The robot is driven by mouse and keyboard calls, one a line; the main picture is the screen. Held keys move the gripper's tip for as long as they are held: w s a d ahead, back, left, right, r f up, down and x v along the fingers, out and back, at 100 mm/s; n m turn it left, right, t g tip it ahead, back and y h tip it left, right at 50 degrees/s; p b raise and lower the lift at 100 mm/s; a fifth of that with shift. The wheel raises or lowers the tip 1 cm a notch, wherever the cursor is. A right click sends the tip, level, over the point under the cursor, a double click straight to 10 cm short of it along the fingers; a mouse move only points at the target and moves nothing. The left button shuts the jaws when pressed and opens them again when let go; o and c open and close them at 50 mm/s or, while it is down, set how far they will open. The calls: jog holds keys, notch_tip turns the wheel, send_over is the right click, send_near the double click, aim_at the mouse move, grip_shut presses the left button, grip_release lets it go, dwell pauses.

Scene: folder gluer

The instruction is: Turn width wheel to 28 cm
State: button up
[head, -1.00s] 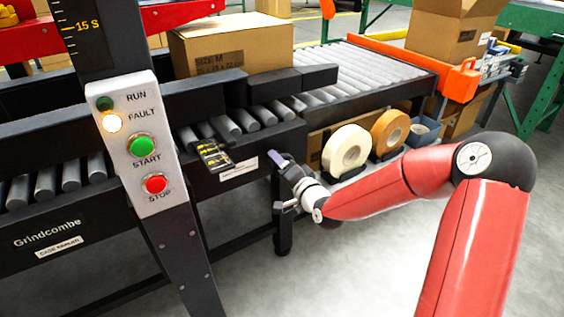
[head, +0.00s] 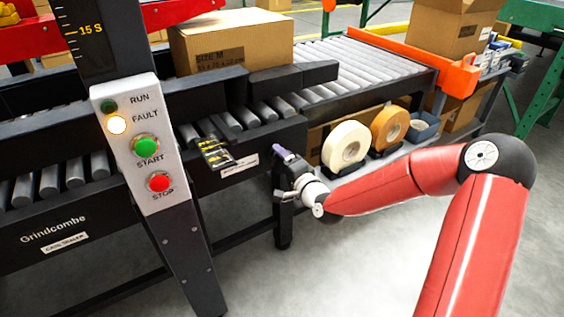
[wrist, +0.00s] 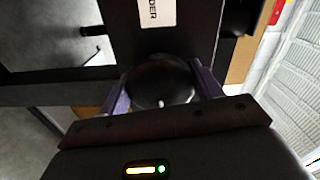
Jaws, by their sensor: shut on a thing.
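The width wheel (wrist: 160,82) is a dark round knob in the wrist view, on the machine's black side. My gripper (wrist: 163,88) has its two purple fingers on opposite sides of the wheel, shut on it. In the head view my gripper (head: 283,162) is at the machine's side below the roller bed, and it hides the wheel. A black scale plate with yellow marks (head: 215,152) lies beside the rollers, left of my gripper. Its reading is too small to tell.
A post carries a control panel (head: 143,150) with the amber FAULT lamp lit. A carton (head: 230,50) marked size M sits on the machine. Tape rolls (head: 346,146) stand on a shelf right of my gripper. The floor in front is clear.

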jog(key=shift+f, duration=0.15)
jog(key=o, duration=1)
jog(key=v, duration=0.7)
jog(key=shift+s+d, duration=0.25)
jog(key=shift+s, duration=0.1)
